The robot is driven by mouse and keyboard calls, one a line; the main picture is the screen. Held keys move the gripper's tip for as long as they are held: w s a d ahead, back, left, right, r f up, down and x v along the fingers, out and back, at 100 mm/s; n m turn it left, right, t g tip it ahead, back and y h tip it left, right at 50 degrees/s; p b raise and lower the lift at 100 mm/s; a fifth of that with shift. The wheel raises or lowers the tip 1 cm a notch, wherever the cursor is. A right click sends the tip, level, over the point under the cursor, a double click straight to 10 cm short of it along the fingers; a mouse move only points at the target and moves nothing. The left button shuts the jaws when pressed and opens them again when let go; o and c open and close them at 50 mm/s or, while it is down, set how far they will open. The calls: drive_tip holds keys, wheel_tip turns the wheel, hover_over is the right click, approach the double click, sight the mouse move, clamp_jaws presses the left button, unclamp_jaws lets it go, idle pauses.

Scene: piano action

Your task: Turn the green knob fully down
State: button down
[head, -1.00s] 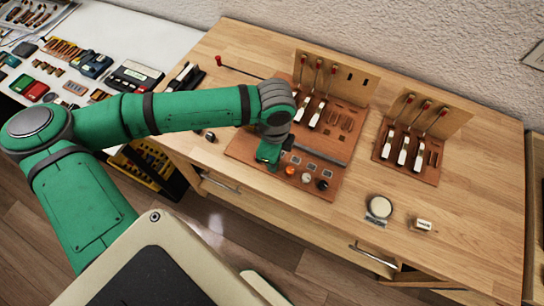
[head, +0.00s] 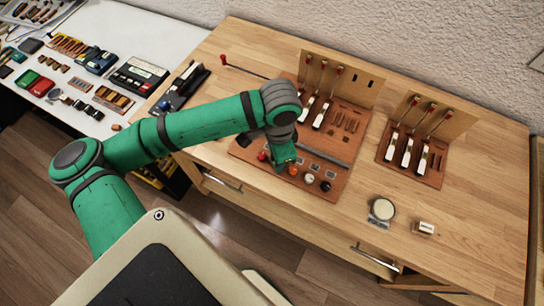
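The knob panel is the front part of a brown wooden board (head: 246,147) on the workbench. A row of knobs runs along it: a red knob (head: 262,156), an orange knob (head: 293,170), a white knob (head: 309,178) and a black knob (head: 325,186). No green knob can be made out clearly. My gripper (head: 281,162), also green, points down over the row between the red and orange knobs and hides what lies beneath. Its fingertips are too small and covered to show whether they are open or whether they touch a knob.
Behind the knobs, several red-tipped hammer levers (head: 323,85) stand on the same board. A second board (head: 427,178) with similar levers stands to the right. A round white-topped item (head: 382,209) and a small white block (head: 424,227) lie at the front right.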

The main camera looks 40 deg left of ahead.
drive_tip(key=shift+s+d, duration=0.15)
drive_tip(key=shift+d, duration=0.05)
idle(0.3)
drive_tip(key=shift+w, duration=0.2)
drive_tip(key=shift+s+a, duration=0.2)
drive_tip(key=shift+a, duration=0.05)
drive_tip(key=shift+d, duration=0.3)
drive_tip(key=c, duration=1.6)
unclamp_jaws()
drive_tip(key=shift+o, duration=0.2)
drive_tip(key=shift+a, duration=0.1)
drive_tip(key=shift+w+r, duration=0.1)
drive_tip(key=shift+r, duration=0.05)
